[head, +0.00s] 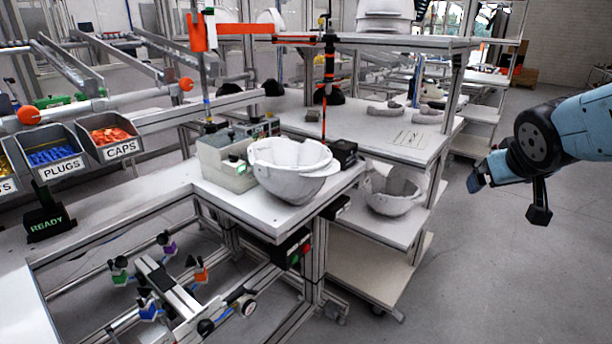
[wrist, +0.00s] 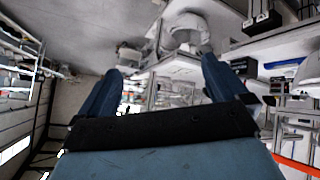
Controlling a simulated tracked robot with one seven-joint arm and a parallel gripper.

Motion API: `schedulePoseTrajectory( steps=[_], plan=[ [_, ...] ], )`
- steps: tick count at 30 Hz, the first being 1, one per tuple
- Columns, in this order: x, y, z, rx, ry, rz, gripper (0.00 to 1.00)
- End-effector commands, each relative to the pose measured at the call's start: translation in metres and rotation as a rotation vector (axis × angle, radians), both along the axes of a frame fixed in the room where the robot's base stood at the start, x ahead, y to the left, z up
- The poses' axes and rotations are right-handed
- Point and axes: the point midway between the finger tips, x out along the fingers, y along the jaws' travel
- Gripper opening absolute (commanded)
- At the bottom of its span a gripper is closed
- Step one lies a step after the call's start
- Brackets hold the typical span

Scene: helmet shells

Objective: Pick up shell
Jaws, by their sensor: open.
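A white helmet shell (head: 290,168) sits open side up on the corner of the workbench in the head view. A second white shell (head: 392,190) lies on a lower shelf to its right. My gripper (head: 474,180) hangs in the air at the right, well apart from both shells. In the wrist view its two blue fingers (wrist: 162,64) are spread wide with nothing between them. A pale rounded shell (wrist: 187,37) shows beyond the fingertips there; I cannot tell which one it is.
A grey-green box (head: 225,160) stands left of the bench shell and a dark device (head: 344,153) right behind it. An orange-and-black post (head: 329,80) rises behind. Bins of plugs (head: 55,157) and caps (head: 110,135) are at left. Open floor (head: 490,270) lies below my gripper.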

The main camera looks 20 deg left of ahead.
Motion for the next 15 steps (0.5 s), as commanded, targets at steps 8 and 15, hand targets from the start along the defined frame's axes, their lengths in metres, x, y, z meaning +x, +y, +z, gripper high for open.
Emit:
schedulePoseTrajectory(
  steps=[8, 15],
  plan=[
    [0.074, 0.079, -0.037, 0.007, -0.134, 0.325, 1.00],
    [0.090, 0.169, -0.077, 0.164, -0.185, 0.659, 1.00]
  ],
)
